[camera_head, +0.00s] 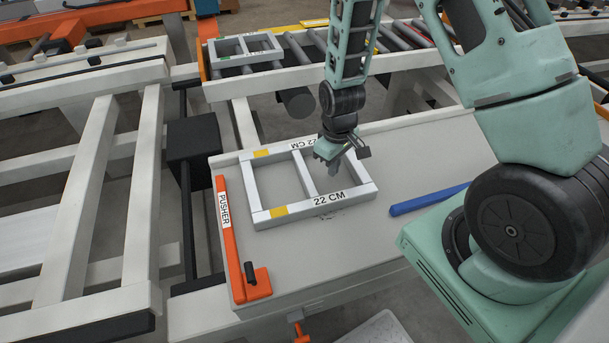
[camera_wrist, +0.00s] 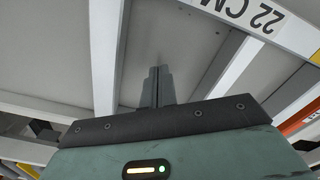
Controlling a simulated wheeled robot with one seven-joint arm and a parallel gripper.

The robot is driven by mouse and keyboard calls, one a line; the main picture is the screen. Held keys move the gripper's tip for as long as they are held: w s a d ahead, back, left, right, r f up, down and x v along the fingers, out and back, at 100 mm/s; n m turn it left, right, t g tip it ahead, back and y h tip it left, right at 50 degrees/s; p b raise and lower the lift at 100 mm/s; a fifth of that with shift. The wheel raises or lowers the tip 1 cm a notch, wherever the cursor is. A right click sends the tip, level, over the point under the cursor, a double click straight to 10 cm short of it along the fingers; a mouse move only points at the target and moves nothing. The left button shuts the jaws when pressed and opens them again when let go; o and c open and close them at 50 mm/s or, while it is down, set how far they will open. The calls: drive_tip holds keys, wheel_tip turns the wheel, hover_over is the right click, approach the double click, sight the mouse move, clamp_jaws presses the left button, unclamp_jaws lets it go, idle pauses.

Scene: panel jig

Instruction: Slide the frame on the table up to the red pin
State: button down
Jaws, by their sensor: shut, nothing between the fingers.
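The white frame (camera_head: 258,190) lies on the grey table (camera_head: 375,235), with a middle bar, yellow marks and "22 CM" labels. Its labelled rail also shows in the wrist view (camera_wrist: 285,32). My gripper (camera_head: 333,171) points down over the frame's right-hand opening, between the middle bar and the right end bar. In the wrist view its fingers (camera_wrist: 158,72) are together and empty, with bars on both sides. I cannot tell whether the fingertips are below the frame's top. I cannot make out a red pin; my arm hides part of the table behind the gripper.
An orange bar marked "PUSHER" (camera_head: 228,235) with a black knob stands along the table's left edge. A blue bar (camera_head: 428,199) lies to the right of the frame. A second frame (camera_head: 243,50) sits on the rollers behind. The table's front is clear.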

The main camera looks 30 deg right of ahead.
drive_tip(key=shift+s+d, duration=0.4)
drive_tip(key=shift+d, duration=1.9)
drive_tip(key=shift+s+d, duration=0.4)
drive_tip(key=shift+d, duration=1.9)
drive_tip(key=shift+s+d, duration=0.4)
drive_tip(key=shift+d, duration=1.9)
drive_tip(key=shift+s+d+p, duration=0.55)
drive_tip(key=shift+d+p, duration=0.05)
drive_tip(key=shift+d, duration=2.75)
drive_tip(key=shift+s+d+p, duration=0.55)
drive_tip(key=shift+d+p, duration=0.05)
drive_tip(key=shift+d, duration=2.7)
drive_tip(key=shift+s+d+p, duration=0.55)
drive_tip(key=shift+d+p, duration=0.05)
drive_tip(key=shift+d, duration=2.75)
drive_tip(key=shift+a, duration=0.1)
